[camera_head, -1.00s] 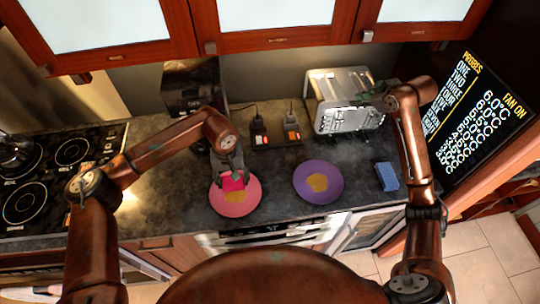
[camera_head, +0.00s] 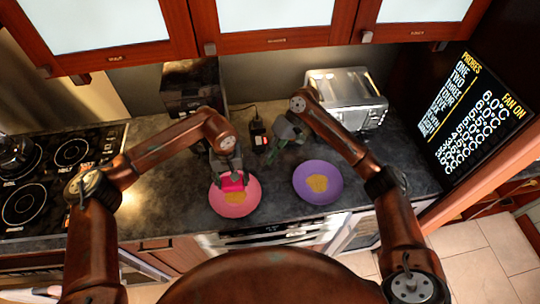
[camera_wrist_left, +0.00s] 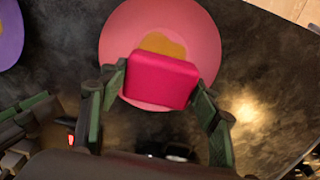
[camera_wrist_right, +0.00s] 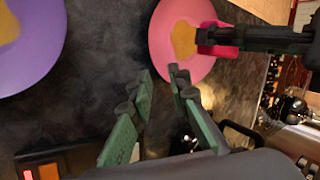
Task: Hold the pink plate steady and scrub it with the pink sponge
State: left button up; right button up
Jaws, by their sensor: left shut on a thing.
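The pink plate (camera_head: 227,207) lies on the dark counter with a yellow-brown stain (camera_head: 236,197) on it. My left gripper (camera_head: 230,178) is shut on the pink sponge (camera_head: 232,183), over the plate's far part. In the left wrist view the sponge (camera_wrist_left: 160,78) sits between the fingers and covers part of the plate (camera_wrist_left: 205,40) and stain; whether it touches the plate is unclear. My right gripper (camera_head: 273,157) is open and empty, beyond and to the right of the pink plate. The right wrist view shows its fingers apart, with the pink plate (camera_wrist_right: 163,40) just ahead of them.
A purple plate (camera_head: 303,190) with a similar stain lies right of the pink plate, near my right forearm. A silver appliance (camera_head: 345,95) stands at the back right and a dark appliance (camera_head: 190,82) at the back left. The stovetop (camera_head: 45,180) is at left.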

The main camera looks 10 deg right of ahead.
aim_at(253, 182)
jog(key=x, duration=1.1)
jog(key=shift+f, duration=0.1)
grip_shut()
jog(key=shift+o, duration=1.4)
grip_release()
grip_shut()
